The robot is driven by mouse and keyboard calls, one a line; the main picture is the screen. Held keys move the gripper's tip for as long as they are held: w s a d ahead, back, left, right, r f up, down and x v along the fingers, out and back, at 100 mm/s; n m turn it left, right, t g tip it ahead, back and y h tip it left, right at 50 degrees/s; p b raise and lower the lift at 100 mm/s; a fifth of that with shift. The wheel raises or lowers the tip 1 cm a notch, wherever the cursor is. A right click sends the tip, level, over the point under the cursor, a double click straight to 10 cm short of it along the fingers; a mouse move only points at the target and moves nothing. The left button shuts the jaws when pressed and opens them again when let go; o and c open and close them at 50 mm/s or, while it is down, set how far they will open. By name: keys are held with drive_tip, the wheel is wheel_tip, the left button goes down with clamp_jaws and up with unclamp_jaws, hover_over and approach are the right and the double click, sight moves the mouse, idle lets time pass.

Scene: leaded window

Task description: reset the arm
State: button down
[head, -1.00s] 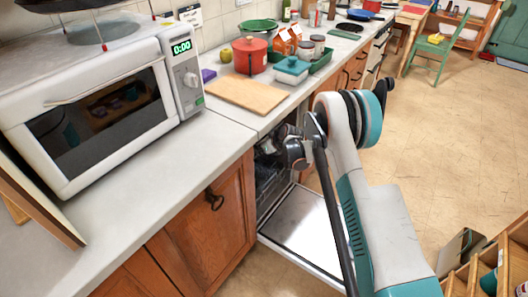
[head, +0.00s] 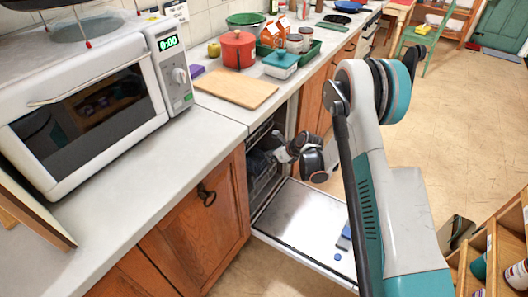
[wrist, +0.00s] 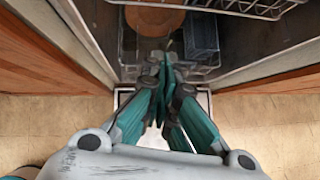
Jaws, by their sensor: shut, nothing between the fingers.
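My gripper (wrist: 165,68) is shut and empty in the wrist view, its teal fingers together in front of the dishwasher's inside. In the head view my wrist is at the dishwasher opening, and the fingertips cannot be made out. The open dishwasher door (head: 297,225) lies folded down below my arm.
The counter holds a microwave (head: 95,105), a cutting board (head: 236,89) and a red pot (head: 237,50). A wooden shelf (head: 490,255) stands at lower right. Open floor lies right of my arm.

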drive_tip(key=shift+s+d, duration=0.25)
drive_tip(key=shift+s, duration=0.05)
drive_tip(key=s+d+r+n+h, duration=0.15)
drive_tip(key=s+r+n, duration=0.3)
drive_tip(key=r, duration=0.55)
drive_tip(key=s+d+r+n, duration=0.2)
drive_tip(key=s+r+n, duration=0.25)
drive_tip(key=r, duration=0.45)
drive_tip(key=s+d+r+n+h, duration=0.15)
drive_tip(key=s+r+n, duration=0.3)
drive_tip(key=r, duration=0.55)
drive_tip(key=s+d+r+n+h, duration=0.1)
drive_tip(key=s+d+r+n, duration=0.2)
drive_tip(key=s+n, duration=0.4)
drive_tip(key=s+d+r+n+t+h, duration=0.1)
drive_tip(key=s+d+r+n, duration=0.2)
drive_tip(key=s, duration=1.6)
drive_tip(key=d+n, duration=0.1)
drive_tip(key=n, duration=0.3)
drive_tip(key=shift+s+h, duration=0.35)
drive_tip(key=shift+h, duration=0.05)
